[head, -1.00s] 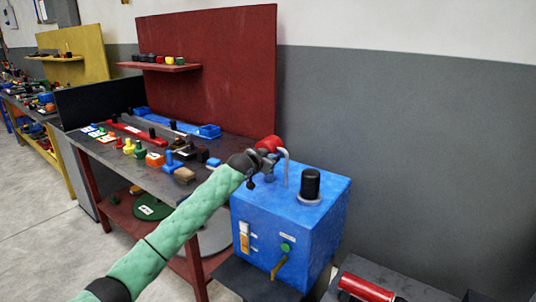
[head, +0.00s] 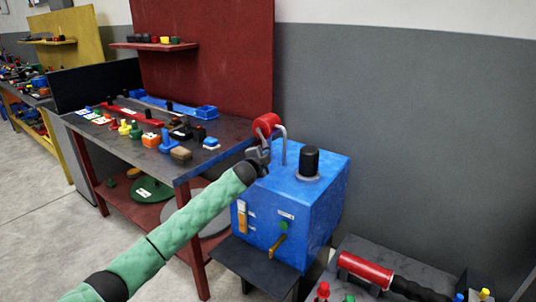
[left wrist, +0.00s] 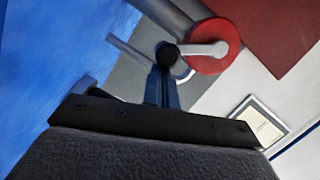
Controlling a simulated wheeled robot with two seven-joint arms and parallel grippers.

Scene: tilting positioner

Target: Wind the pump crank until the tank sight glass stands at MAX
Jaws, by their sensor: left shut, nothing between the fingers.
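The blue pump box (head: 312,232) stands right of my left arm. A sight glass (head: 242,217) with amber in it is on its front; its level is too small to read. A red round part (head: 265,124) with a bent grey rod, apparently the crank, is by the box's top left edge. In the left wrist view the red part (left wrist: 222,62) joins a pale arm with a black knob (left wrist: 167,55). My left gripper (head: 262,153) is shut and empty just below the red part; whether it touches is unclear. My right gripper is out of view.
A black knob (head: 309,163) stands on the box; a green button (head: 285,225) and brass lever (head: 278,245) are on its front. A cluttered bench (head: 220,154) is at left. A red-and-black tool (head: 366,270) lies on a dark surface at lower right.

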